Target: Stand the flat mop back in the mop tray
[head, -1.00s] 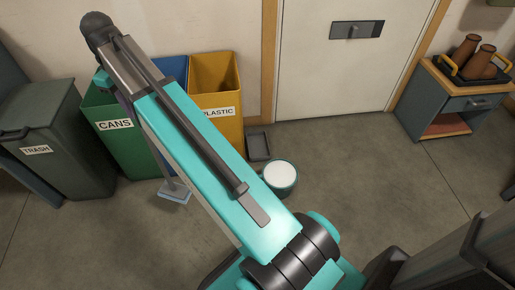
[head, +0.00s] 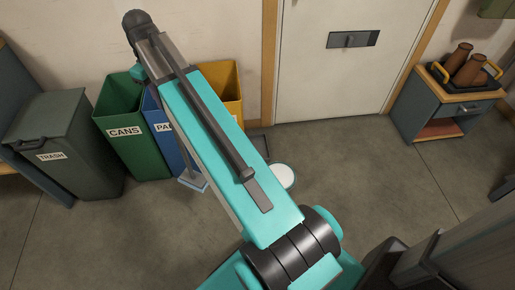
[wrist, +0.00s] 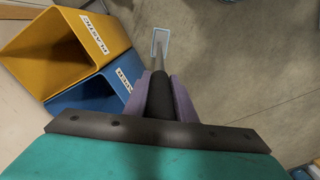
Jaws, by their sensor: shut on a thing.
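The flat mop has a pale blue-grey flat head (head: 194,182) low in front of the blue bin in the head view. In the wrist view its head (wrist: 160,38) lies straight ahead, with the handle running back to my gripper. My gripper (wrist: 160,88) has purple fingers shut on the dark upper handle. The arm hides the gripper in the head view. I cannot tell whether the mop head touches the floor. The mop tray (head: 262,143) is a dark, shallow tray by the wall left of the door, partly hidden by my arm.
A white-topped bucket (head: 285,174) stands just in front of the tray. Green cans (head: 125,115), blue (head: 165,125) and yellow (head: 232,90) bins line the wall, with a grey trash bin (head: 65,135) at left. A cabinet (head: 445,105) stands right.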

